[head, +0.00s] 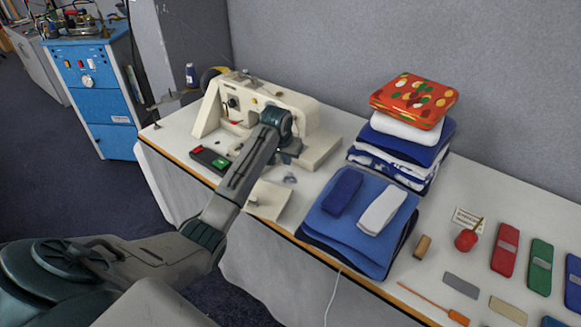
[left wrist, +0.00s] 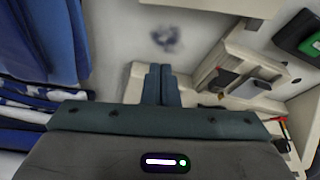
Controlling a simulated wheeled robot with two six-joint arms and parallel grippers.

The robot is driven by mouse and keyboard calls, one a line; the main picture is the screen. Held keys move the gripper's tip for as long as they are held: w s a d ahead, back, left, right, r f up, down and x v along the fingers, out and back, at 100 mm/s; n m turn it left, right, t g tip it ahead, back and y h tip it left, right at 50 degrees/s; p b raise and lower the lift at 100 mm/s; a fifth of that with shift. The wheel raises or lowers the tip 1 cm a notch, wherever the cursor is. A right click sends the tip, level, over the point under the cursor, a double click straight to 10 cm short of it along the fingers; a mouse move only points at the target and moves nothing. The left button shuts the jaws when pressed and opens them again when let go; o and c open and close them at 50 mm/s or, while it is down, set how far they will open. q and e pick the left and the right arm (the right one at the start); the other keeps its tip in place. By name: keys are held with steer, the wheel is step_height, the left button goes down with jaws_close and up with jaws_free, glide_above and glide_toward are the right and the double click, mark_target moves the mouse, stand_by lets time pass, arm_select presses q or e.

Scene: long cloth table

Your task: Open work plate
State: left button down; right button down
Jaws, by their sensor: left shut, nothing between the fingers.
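A cream sewing machine (head: 245,107) stands on the long table against the grey wall. A flat cream plate (head: 270,201) lies at the front of the machine, partly hidden by my arm; I cannot tell how it joins the machine. My left gripper (head: 288,153) is over the machine's right front part, its fingers hard to make out in the head view. In the left wrist view the two fingers (left wrist: 160,85) are together and empty, among cream machine parts (left wrist: 240,60). I cannot tell whether they touch any part. My right gripper is not in view.
A blue cloth stack (head: 345,238) lies right of the machine, with a taller folded stack (head: 400,135) behind it. A dark box with red and green buttons (head: 211,160) sits left of my arm. A red pincushion (head: 466,240) and small tools lie farther right.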

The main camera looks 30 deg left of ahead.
arm_select(q)
steer(key=p+x, duration=0.1)
steer(key=x, duration=0.3)
steer(key=p+x, duration=0.1)
steer(key=x, duration=0.3)
steer(key=shift+s+f, duration=0.1)
steer(key=shift+f, duration=0.3)
steer(key=s+p, duration=0.2)
steer(key=s, duration=0.1)
steer(key=shift+d+r, duration=0.15)
steer(key=shift+r, duration=0.1)
steer(key=shift+s+d+p, duration=0.1)
steer(key=shift+s+p, duration=0.4)
steer(key=shift+s, duration=0.05)
steer(key=shift+f, duration=0.2)
